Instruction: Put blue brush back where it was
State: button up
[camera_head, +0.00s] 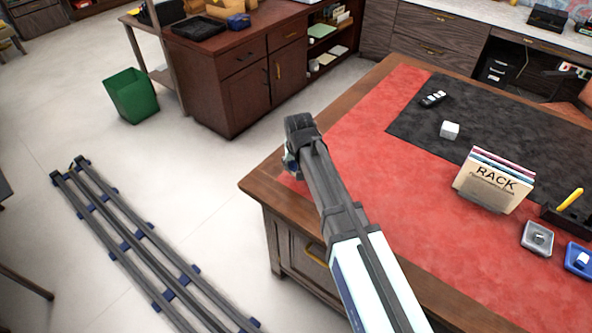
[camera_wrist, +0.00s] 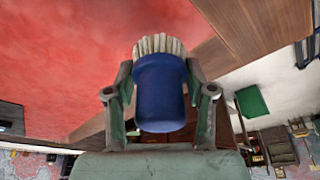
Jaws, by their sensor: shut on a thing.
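The blue brush (camera_wrist: 161,92) has a rounded blue body and pale bristles. It sits between the two fingers of my gripper (camera_wrist: 161,95) in the wrist view, with its bristles pointing away from the palm. My gripper is shut on it. In the head view my arm reaches over the desk's left corner, and its own links hide the brush and most of the fingers. The desk (camera_head: 258,184) has a wooden border and a red leather top (camera_head: 365,140).
A book rack (camera_head: 492,180), a grey dish (camera_head: 537,239), a blue dish (camera_head: 580,259) and a black holder with a yellow item (camera_head: 570,205) stand at right. The red area's left part is clear.

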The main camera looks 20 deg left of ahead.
jog(key=shift+f+p, duration=0.3)
jog(key=shift+f, duration=1.5)
jog(key=o, duration=1.2)
jog(key=shift+f, duration=0.15)
jog(key=b+v, duration=0.2)
jog(key=v, duration=1)
jog(key=shift+s+d, duration=0.1)
